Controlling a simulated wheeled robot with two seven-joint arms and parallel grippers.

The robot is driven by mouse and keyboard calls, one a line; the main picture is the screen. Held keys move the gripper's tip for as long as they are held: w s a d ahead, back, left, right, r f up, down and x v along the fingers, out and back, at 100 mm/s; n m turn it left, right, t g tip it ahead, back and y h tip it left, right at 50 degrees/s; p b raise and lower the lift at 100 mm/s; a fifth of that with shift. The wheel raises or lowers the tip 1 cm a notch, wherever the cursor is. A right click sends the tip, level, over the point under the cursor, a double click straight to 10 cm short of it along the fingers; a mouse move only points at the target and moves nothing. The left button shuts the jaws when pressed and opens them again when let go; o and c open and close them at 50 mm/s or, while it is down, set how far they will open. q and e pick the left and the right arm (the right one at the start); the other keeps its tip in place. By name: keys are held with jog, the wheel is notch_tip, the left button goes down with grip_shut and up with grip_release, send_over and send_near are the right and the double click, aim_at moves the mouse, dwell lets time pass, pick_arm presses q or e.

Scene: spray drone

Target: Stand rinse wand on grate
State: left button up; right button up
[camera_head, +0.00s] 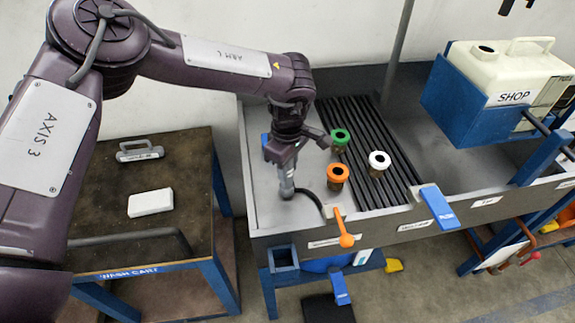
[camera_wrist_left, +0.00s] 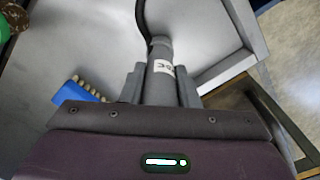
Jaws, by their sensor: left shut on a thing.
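My left gripper (camera_head: 287,168) points down over the bare left part of the metal basin. It is shut on the rinse wand (camera_head: 287,188), a grey cylinder with a black hose curving off its lower end. In the left wrist view, the wand (camera_wrist_left: 161,66) shows a white label and sits between the grey fingers (camera_wrist_left: 162,86). In the head view the wand looks roughly upright and left of the grate; whether it touches the basin floor I cannot tell. The grate (camera_head: 352,112) is a set of dark parallel bars. My right gripper is out of view.
Bottles with green (camera_head: 340,135), orange (camera_head: 338,172) and white (camera_head: 379,160) tops stand on or beside the grate. A blue brush (camera_wrist_left: 78,92) lies near the gripper. A cream tank (camera_head: 500,65) stands right. A cart (camera_head: 185,240) with a white block (camera_head: 150,202) stands left.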

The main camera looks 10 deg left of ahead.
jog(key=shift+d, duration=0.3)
pick_arm(q)
jog(key=shift+f, duration=0.35)
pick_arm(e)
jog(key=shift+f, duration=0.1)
pick_arm(q)
jog(key=o, duration=1.1)
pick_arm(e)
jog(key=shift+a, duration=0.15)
